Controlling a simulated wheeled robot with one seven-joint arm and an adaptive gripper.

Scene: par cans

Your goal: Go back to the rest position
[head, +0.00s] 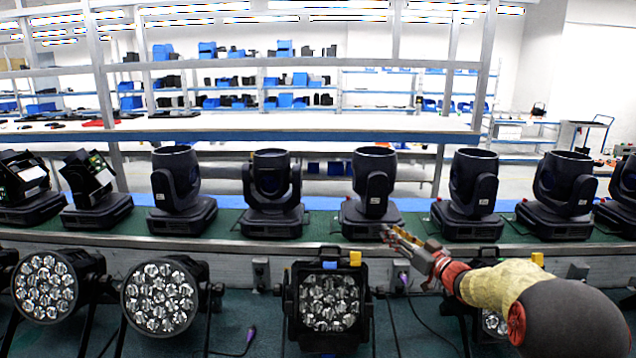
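My gripper (388,234) is at the end of my arm, which reaches in from the lower right. Its fingertips are in front of the base of a black moving-head light (373,186) near the middle of the green bench. The fingers look slightly apart, but they are small and I cannot tell whether they are open or shut. I see nothing clearly held. Whether the fingertips touch the light's base cannot be told from this view.
Several moving-head lights stand in a row on the green bench (330,228). Par cans, such as a square one (330,302) and a round one (160,298), stand in front. One par can (494,324) is partly hidden by my arm. Shelves stand behind.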

